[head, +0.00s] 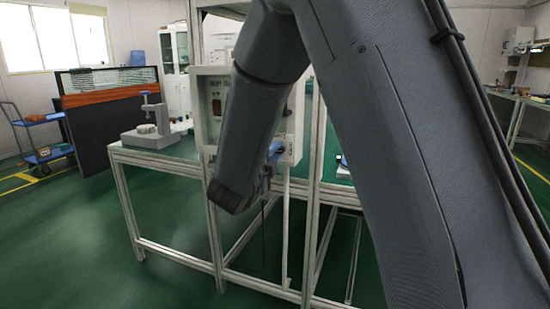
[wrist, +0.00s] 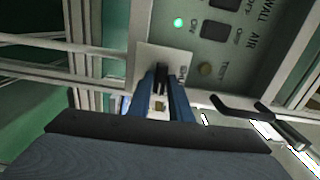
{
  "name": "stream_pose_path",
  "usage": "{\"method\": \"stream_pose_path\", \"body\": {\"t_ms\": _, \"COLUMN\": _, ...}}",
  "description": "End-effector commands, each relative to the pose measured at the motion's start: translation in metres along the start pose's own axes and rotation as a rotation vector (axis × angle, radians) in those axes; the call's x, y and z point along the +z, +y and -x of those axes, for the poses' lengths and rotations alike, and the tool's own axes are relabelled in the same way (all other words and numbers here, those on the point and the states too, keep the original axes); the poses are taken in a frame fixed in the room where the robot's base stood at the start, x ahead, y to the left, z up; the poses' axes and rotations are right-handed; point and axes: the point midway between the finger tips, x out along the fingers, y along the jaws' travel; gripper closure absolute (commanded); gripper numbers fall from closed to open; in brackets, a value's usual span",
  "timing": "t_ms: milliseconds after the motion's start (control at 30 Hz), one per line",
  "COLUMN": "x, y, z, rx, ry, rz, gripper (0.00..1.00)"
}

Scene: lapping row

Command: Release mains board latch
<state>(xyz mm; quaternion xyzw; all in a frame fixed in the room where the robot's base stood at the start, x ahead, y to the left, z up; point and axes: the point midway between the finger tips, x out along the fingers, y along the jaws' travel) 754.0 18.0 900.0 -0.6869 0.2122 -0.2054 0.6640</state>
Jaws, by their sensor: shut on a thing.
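The mains board (head: 215,84) is a pale grey panel on the bench frame in the head view, partly covered by my arm. In the wrist view the board (wrist: 222,62) shows switches, a lit green lamp and printed labels. A pale plate (wrist: 144,55) sits at its edge, with a small black latch (wrist: 160,78) on it. My gripper (wrist: 164,88) has its blue fingers closed around the black latch. In the head view my gripper (head: 274,152) is at the board's lower right, and the latch is too small to make out there.
A bench (head: 170,160) with a pale metal frame carries a grey stand-like device (head: 150,128) at left. Black bent bars (wrist: 262,115) stand right of my fingers in the wrist view. A blue trolley (head: 40,120) is far left. The green floor before the bench is clear.

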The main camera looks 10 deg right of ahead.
Motion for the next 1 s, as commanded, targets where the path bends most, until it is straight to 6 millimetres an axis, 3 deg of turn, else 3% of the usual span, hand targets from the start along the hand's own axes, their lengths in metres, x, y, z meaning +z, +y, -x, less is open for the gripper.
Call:
{"method": "stream_pose_path", "body": {"t_ms": 633, "x": -0.0006, "y": 0.0003, "z": -0.0002, "rx": 0.000, "ry": 0.001, "rz": -0.050, "gripper": 1.00}}
{"method": "stream_pose_path", "body": {"t_ms": 667, "x": -0.0006, "y": 0.0003, "z": -0.0003, "rx": 0.000, "ry": 0.001, "rz": -0.050, "gripper": 0.83}}
{"method": "stream_pose_path", "body": {"t_ms": 767, "x": -0.0005, "y": 0.0004, "z": -0.0003, "rx": 0.001, "ry": 0.001, "rz": -0.050, "gripper": 0.67}}
{"method": "stream_pose_path", "body": {"t_ms": 1000, "x": -0.0003, "y": 0.0004, "z": -0.0001, "rx": 0.000, "ry": 0.001, "rz": -0.049, "gripper": 0.67}}
